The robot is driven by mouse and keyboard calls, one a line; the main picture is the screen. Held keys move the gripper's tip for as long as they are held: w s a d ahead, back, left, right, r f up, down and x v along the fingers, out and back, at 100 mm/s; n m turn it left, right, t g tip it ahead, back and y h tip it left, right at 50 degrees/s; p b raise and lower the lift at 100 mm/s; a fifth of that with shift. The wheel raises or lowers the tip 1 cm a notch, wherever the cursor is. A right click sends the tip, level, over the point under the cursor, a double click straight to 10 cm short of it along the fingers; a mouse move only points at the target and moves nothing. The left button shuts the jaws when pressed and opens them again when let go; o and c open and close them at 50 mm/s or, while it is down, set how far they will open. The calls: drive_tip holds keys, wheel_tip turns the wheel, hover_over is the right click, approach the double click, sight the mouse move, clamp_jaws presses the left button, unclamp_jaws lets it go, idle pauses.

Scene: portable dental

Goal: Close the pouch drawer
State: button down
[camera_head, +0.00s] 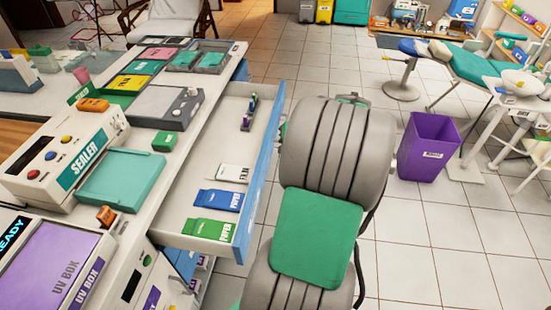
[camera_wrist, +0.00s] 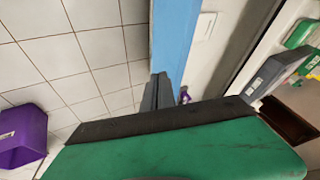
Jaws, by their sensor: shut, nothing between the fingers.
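The pouch drawer (camera_head: 262,150) stands pulled out from the right side of the white counter, its blue front facing right. Inside lie a green pouch pack (camera_head: 208,229), a blue pouch pack (camera_head: 218,201), a white film pack (camera_head: 234,172) and small vials (camera_head: 249,112) towards the far end. In the wrist view, the blue drawer front (camera_wrist: 178,40) runs down towards my gripper (camera_wrist: 158,92). Its dark fingers are together and empty, overlapping the front's edge in the picture; I cannot tell if they touch it. In the head view my grey and green arm hides the gripper.
A purple bin (camera_head: 430,150) stands on the tiles right of my arm, also in the wrist view (camera_wrist: 20,138). The counter holds a sealer (camera_head: 65,150), a teal tray (camera_head: 122,180) and a UV box (camera_head: 60,265). A dental chair (camera_head: 470,60) is farther back. Open tile lies between.

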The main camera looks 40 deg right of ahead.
drive_tip(key=s+d+f+m, duration=0.1)
drive_tip(key=s+d+f, duration=0.1)
drive_tip(key=d, duration=0.3)
approach(270, 157)
wheel_tip(270, 157, down, 3)
drive_tip(key=s+d, duration=0.1)
drive_tip(key=s, duration=0.1)
drive_tip(key=shift+t+h, duration=0.3)
drive_tip(key=shift+t, duration=0.1)
drive_tip(key=w, duration=0.1)
drive_tip(key=w+a, duration=0.2)
drive_tip(key=shift+w+f+p, duration=0.3)
drive_tip(key=shift+w+f, duration=0.05)
drive_tip(key=shift+w, duration=0.1)
